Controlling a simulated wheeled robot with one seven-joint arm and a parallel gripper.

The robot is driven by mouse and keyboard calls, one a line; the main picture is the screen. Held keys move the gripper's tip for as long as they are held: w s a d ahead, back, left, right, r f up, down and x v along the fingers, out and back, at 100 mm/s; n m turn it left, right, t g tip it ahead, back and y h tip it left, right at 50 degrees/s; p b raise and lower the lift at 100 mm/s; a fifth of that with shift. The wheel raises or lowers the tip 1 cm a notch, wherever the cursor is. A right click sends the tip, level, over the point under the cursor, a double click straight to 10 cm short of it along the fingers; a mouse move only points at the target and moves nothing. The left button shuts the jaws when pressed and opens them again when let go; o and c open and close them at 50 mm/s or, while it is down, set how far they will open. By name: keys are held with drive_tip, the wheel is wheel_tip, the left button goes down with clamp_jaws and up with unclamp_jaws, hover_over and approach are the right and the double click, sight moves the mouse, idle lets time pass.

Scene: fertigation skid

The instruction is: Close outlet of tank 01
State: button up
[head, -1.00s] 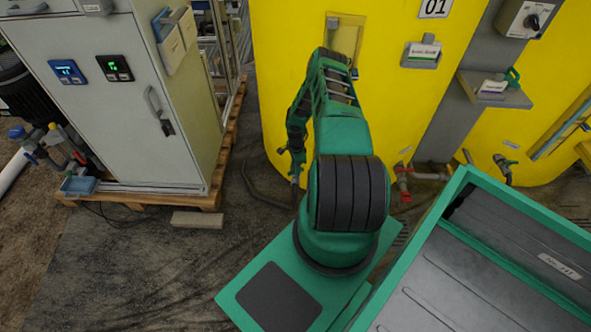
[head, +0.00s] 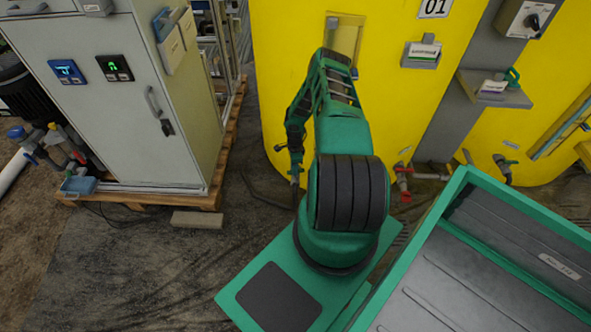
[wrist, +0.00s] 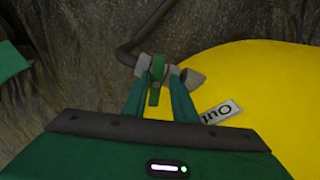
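Tank 01 (head: 385,90) is the yellow tank behind my arm, marked "01" at its top right. In the wrist view, a valve with a green lever (wrist: 157,68) sits at the end of a dark bent hose, beside the yellow tank wall (wrist: 255,85). A white label (wrist: 221,111), partly hidden and upside down, seems to read "Outl...". My gripper (wrist: 158,76) has its two fingers on either side of the green lever, with a narrow gap visible between them. Contact with the lever is unclear. In the head view, my gripper (head: 295,178) points down, small, left of the tank's base; the lever cannot be made out there.
A grey cabinet (head: 125,120) on a wooden pallet (head: 150,201) stands left. A red-handled valve (head: 402,168) is low on the tank's right. A dark hose (head: 262,195) lies on the floor near my gripper. A grey shelf (head: 500,95) juts out at right.

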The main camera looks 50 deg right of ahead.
drive_tip(key=shift+o, duration=0.2)
drive_tip(key=shift+s+d, duration=0.1)
drive_tip(key=shift+s, duration=0.1)
drive_tip(key=shift+r, duration=0.2)
wheel_tip(320, 180, up, 10)
drive_tip(key=shift+o, duration=0.3)
drive_tip(key=shift+r, duration=0.1)
